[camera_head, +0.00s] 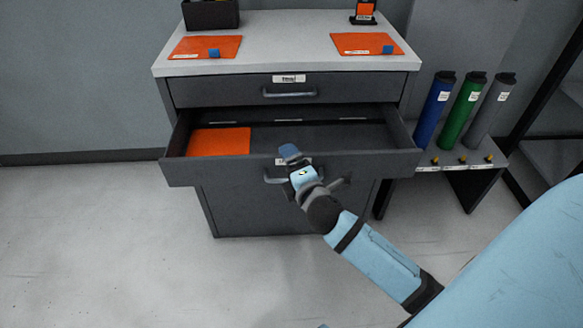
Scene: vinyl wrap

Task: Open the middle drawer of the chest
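The grey chest (183,62) stands against the wall with a light top. Its middle drawer (217,173) is pulled out, so its inside shows. An orange sheet (219,142) lies in the left part of that drawer, and the rest looks empty. The drawer's handle (270,178) is on its front, partly covered by my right gripper (297,184). My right arm reaches in from the lower right, and the gripper is at the handle. Its fingers are mostly hidden, so I cannot tell whether they are closed on it. My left gripper is not in view.
The top drawer (215,90) is shut. Orange sheets with blue blocks (207,47) and a dark box (211,15) are on the chest top. Blue, green and grey rolls (465,110) stand on a low shelf at right. The floor (90,240) at left is clear.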

